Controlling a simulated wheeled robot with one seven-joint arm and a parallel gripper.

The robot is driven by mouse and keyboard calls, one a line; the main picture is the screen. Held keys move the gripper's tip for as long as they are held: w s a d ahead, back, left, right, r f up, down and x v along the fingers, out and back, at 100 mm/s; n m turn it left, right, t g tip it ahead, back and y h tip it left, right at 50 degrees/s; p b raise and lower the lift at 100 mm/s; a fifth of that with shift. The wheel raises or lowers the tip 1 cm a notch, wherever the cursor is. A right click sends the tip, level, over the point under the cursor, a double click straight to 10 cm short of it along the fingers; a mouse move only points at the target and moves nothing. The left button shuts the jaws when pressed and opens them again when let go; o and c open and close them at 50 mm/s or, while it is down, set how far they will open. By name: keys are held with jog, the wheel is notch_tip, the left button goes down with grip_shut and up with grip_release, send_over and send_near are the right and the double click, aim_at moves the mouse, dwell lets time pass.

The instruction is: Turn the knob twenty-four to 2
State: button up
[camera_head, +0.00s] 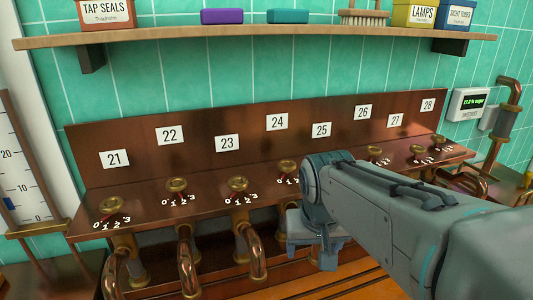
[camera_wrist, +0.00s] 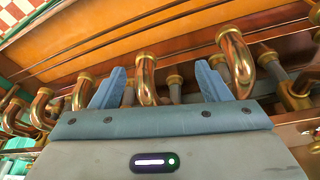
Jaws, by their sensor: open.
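Knob twenty-four (camera_head: 288,166) is a round brass knob on the sloped copper panel, below the white plate marked 24 (camera_head: 277,121). My gripper (camera_head: 311,254) is below and a little right of this knob, in front of the panel's lower edge, apart from the knob. In the wrist view my gripper (camera_wrist: 158,82) has its two blue fingers wide apart, with a copper pipe seen between them and nothing held.
Knobs 21 (camera_head: 110,205), 22 (camera_head: 177,185) and 23 (camera_head: 238,185) stand to the left, with more knobs to the right. Bent copper pipes (camera_head: 186,262) stick out below the panel near my gripper. A wooden shelf (camera_head: 250,38) runs above.

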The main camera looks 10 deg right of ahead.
aim_at(287, 163)
jog(key=w+a+r+m+h+p, duration=0.1)
jog(key=w+r+m+p, duration=0.1)
jog(key=w+r, duration=0.8)
jog(key=w+a+r+m+p, duration=0.1)
jog(key=w+r+p, duration=0.1)
jog(key=w+r, duration=0.75)
jog(key=shift+m+t, duration=0.3)
jog(key=shift+t, duration=0.2)
jog(key=x, duration=0.5)
jog(key=w+x, duration=0.1)
jog(key=x, duration=1)
jog(key=shift+w+a+p, duration=0.3)
jog(key=shift+w, duration=0.1)
jog(key=shift+c, duration=0.3)
jog(key=c, duration=0.9)
